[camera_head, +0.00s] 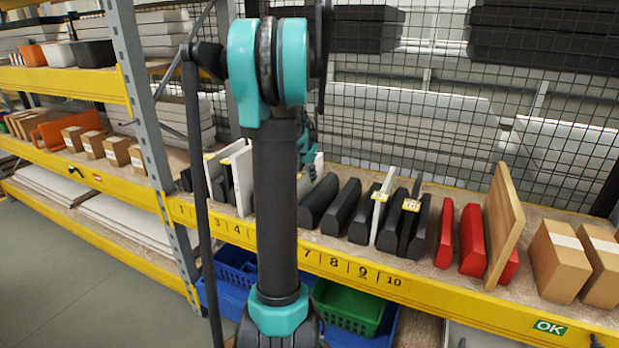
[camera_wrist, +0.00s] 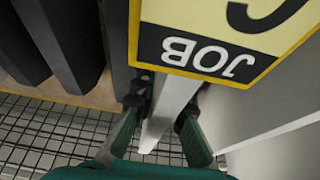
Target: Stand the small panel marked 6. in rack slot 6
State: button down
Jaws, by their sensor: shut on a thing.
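My gripper (camera_wrist: 160,112) is shut on a white small panel (camera_wrist: 173,98) in the wrist view, with one finger on each side of its narrow edge. A yellow and black tag (camera_wrist: 200,52) reading JOB, upside down, lies over the panel's top; its number is cut off. In the head view my gripper (camera_head: 309,168) is partly hidden behind my arm, at the rack row. A white panel (camera_head: 319,160) shows beside it. The yellow shelf edge (camera_head: 345,266) carries slot numbers. My arm covers the numbers around 6, and the panel's foot is hidden.
Black blocks (camera_head: 343,206) stand right of my arm, with tagged white (camera_head: 381,207) and black (camera_head: 408,218) panels among them. White panels (camera_head: 243,180) stand left. Red blocks (camera_head: 471,240), a wooden board (camera_head: 504,222) and cartons (camera_head: 558,262) stand further right. Wire mesh (camera_head: 440,110) is behind.

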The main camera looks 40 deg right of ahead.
jog(key=shift+f, duration=0.1)
jog(key=c, duration=1.8)
grip_release()
jog(key=shift+c, duration=0.2)
jog(key=v, duration=1.2)
